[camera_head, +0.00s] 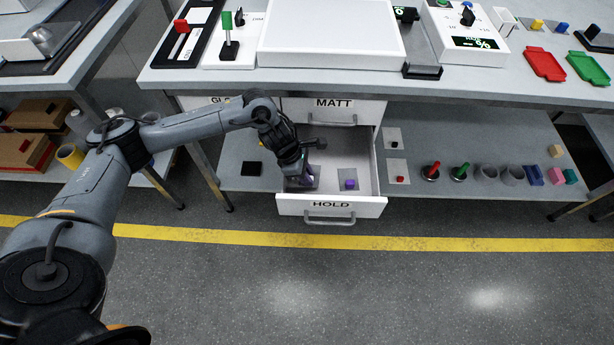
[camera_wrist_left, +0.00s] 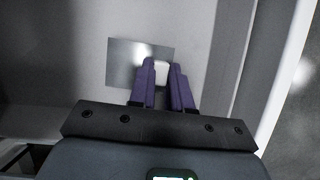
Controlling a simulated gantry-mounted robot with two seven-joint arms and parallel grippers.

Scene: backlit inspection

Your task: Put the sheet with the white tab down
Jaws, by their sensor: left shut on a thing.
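The HOLD drawer (camera_head: 370,207) is pulled open below the bench. My left gripper (camera_head: 301,179) is down inside its left part, shut on the white tab (camera_wrist_left: 161,72). In the left wrist view the purple fingers (camera_wrist_left: 163,75) lie on either side of that tab. The tab's sheet (camera_wrist_left: 122,62) is a grey square, flat over the drawer floor; I cannot tell whether it touches. Another sheet with a purple tab (camera_head: 351,184) lies in the drawer to the right. My right gripper is not in view.
The closed MATT drawer (camera_head: 334,104) is above and behind. A lower shelf (camera_head: 470,150) holds sheets with black and red tabs, stamps and cups. A white light panel (camera_head: 330,35) is on the bench.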

